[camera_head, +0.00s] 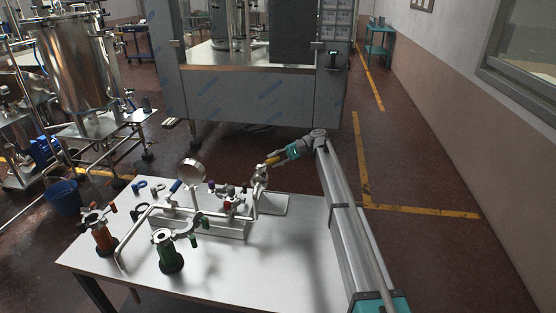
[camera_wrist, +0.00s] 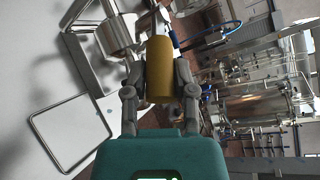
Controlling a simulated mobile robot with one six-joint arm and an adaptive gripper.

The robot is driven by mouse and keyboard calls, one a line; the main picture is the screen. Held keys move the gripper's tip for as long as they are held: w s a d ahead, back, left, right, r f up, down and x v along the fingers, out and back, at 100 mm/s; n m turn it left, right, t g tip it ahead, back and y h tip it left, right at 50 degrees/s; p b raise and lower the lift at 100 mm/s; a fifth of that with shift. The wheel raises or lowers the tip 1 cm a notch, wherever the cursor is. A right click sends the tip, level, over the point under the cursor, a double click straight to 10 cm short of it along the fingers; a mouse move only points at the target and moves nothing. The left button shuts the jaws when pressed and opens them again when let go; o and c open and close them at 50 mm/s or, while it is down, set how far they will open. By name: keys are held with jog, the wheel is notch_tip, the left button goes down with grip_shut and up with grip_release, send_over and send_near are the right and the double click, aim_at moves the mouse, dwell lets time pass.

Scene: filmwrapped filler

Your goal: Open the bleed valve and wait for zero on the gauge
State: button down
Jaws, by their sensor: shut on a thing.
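My gripper (camera_head: 273,160) is above the far right part of the steel piping on the white table. In the wrist view my gripper (camera_wrist: 160,84) is shut on a yellow handle (camera_wrist: 160,62), with one finger on each side. The handle's far end meets metal fittings, partly hidden behind it. In the head view the yellow handle (camera_head: 272,157) shows beside a steel fitting (camera_head: 260,174), apparently the bleed valve. The round gauge (camera_head: 192,171) stands upright on the piping to the left. Its needle and reading are too small to make out.
The white table (camera_head: 285,265) has a clear front right. A shallow tray (camera_head: 275,204) lies beside the piping. A large wrapped machine (camera_head: 250,97) stands behind.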

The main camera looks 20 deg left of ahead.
jog(key=shift+s+a, duration=0.1)
jog(key=shift+s, duration=0.2)
jog(key=c, duration=0.6)
grip_release()
jog(key=shift+f, duration=0.1)
jog(key=shift+o, duration=0.8)
jog(key=shift+w, duration=0.1)
